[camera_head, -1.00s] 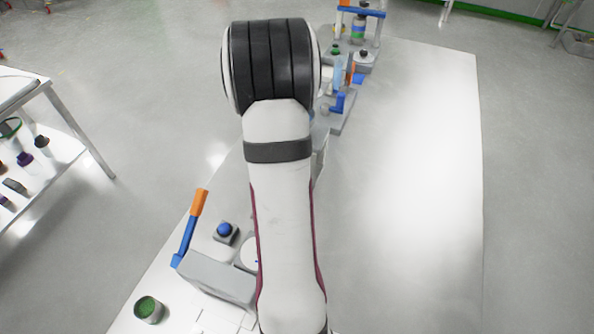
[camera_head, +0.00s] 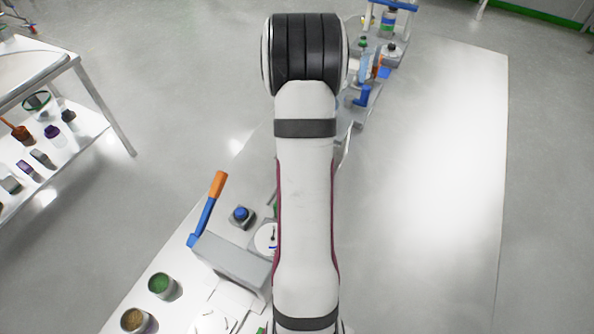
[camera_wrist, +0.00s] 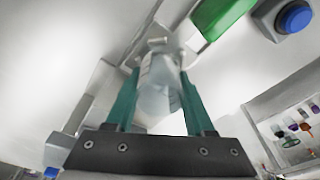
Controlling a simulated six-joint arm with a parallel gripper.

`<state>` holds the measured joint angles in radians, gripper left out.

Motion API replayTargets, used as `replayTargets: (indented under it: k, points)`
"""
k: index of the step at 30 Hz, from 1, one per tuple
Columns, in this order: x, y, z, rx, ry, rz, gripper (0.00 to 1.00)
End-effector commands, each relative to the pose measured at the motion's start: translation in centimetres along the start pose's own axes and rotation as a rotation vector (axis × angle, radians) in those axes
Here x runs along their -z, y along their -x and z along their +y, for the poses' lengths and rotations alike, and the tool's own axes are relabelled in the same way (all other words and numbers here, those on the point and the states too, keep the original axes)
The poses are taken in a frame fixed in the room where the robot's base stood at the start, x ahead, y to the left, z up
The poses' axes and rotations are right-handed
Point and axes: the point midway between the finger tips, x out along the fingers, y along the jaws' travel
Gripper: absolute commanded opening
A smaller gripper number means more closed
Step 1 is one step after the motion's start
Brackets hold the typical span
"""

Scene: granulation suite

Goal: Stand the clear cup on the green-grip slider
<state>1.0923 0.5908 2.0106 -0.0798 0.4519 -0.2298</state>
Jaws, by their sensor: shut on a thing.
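In the wrist view my gripper (camera_wrist: 159,82) has two teal fingers shut on the clear cup (camera_wrist: 160,92), a see-through vessel between them. A green grip (camera_wrist: 222,14) shows just beyond the fingers at the top, on the right of a pale, blurred fixture. I cannot tell whether the cup touches that fixture or hangs above it. In the head view my arm hides the gripper and the cup. Only a sliver of green shows beside the arm there.
A blue button (camera_wrist: 294,17) sits right of the green grip; it also shows in the head view (camera_head: 241,213). Nearby are an orange-handled blue lever (camera_head: 208,208), a dial (camera_head: 267,239) and a green-filled can (camera_head: 162,286). The table right of my arm (camera_head: 430,190) is bare.

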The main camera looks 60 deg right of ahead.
Motion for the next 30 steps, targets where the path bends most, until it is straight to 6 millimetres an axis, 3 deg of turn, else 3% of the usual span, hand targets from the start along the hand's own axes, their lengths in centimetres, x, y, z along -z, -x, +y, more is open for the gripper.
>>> replayTargets:
  k: [30]
  points:
    - [-0.1, -1.0, 0.0, 0.000, 0.000, 0.000, 0.00]
